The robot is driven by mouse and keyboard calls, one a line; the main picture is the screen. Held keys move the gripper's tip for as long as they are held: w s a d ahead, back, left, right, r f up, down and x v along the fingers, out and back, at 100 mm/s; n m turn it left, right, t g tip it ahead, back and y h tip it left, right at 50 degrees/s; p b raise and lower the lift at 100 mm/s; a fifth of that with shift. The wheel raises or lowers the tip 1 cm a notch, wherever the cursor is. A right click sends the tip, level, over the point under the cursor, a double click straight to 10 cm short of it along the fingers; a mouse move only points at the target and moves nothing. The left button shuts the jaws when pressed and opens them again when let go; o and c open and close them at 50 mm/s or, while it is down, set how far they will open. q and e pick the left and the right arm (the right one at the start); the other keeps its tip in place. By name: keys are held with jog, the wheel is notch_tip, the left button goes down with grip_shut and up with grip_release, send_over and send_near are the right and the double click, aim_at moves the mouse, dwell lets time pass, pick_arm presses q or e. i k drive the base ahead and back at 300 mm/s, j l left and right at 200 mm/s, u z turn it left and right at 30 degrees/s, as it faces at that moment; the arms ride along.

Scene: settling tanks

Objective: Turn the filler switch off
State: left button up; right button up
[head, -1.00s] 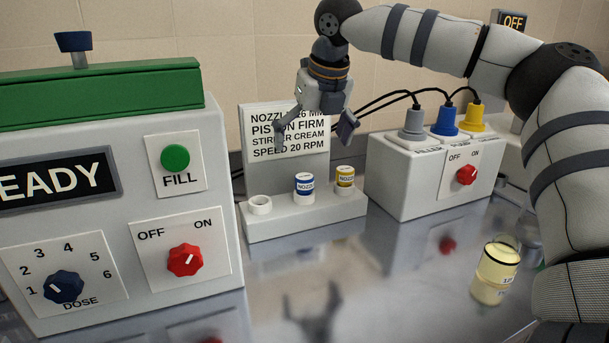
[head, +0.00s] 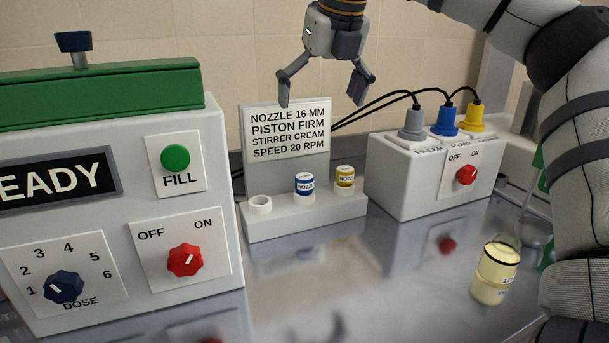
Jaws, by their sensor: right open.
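The filler (head: 125,240) is a pale grey box with a green top at the left. Its red switch knob (head: 185,261) sits on a white plate marked OFF and ON, and its white mark appears to point up and right, towards ON. My right gripper (head: 322,98) hangs open and empty in front of the back wall, above and right of the filler, well apart from the knob. Its fingers point down near the recipe sign. My left gripper is not in view.
A sign (head: 288,128) stands behind a nozzle rack (head: 305,215). A power box (head: 430,180) with three coloured plugs and another red OFF/ON knob (head: 467,175) stands right. A jar of pale yellow stuff (head: 495,272) stands at the front right. The middle counter is clear.

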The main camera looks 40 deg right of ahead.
aim_at(185, 259)
jog(key=k, duration=1.5)
